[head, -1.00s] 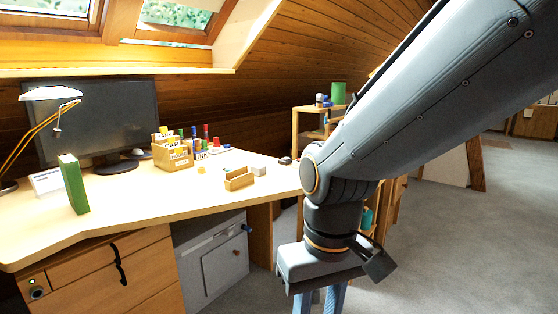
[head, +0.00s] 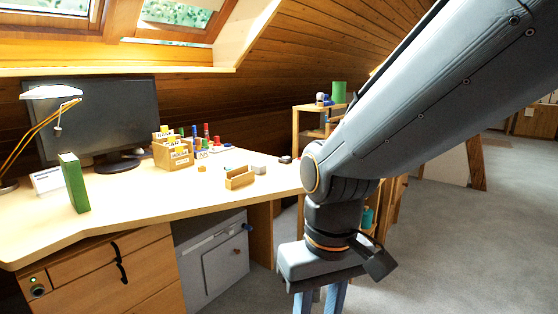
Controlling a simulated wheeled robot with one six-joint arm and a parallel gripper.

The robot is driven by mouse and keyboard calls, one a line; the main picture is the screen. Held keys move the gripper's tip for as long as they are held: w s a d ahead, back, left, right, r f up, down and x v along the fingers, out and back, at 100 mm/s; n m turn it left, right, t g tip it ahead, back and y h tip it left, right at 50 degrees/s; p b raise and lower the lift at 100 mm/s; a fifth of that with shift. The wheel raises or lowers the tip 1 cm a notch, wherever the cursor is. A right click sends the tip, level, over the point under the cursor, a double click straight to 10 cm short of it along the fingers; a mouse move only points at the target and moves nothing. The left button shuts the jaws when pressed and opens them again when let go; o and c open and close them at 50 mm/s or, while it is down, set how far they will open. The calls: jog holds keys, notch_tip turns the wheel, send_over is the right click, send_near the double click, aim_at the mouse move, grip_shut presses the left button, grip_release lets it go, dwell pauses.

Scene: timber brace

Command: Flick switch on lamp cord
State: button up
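The desk lamp has a white shade (head: 52,92) and thin yellow arms (head: 32,133). It stands at the far left of the desk, in front of the dark monitor. A small piece (head: 57,130) hangs on a thin line below the right side of the shade; I cannot tell whether it is the cord switch. My gripper (head: 320,301) points down in front of the desk's right end, well away from the lamp. Its two blue fingers are apart, with floor showing between them. Their tips are cut off by the lower picture edge.
On the desk (head: 130,212) are a green book (head: 74,183), a monitor (head: 118,112), a card organiser (head: 172,152), several markers and a small wooden tray (head: 240,178). A grey cabinet (head: 212,265) stands underneath. Carpet is open at right (head: 450,240).

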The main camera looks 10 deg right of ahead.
grip_shut()
dwell(1.9)
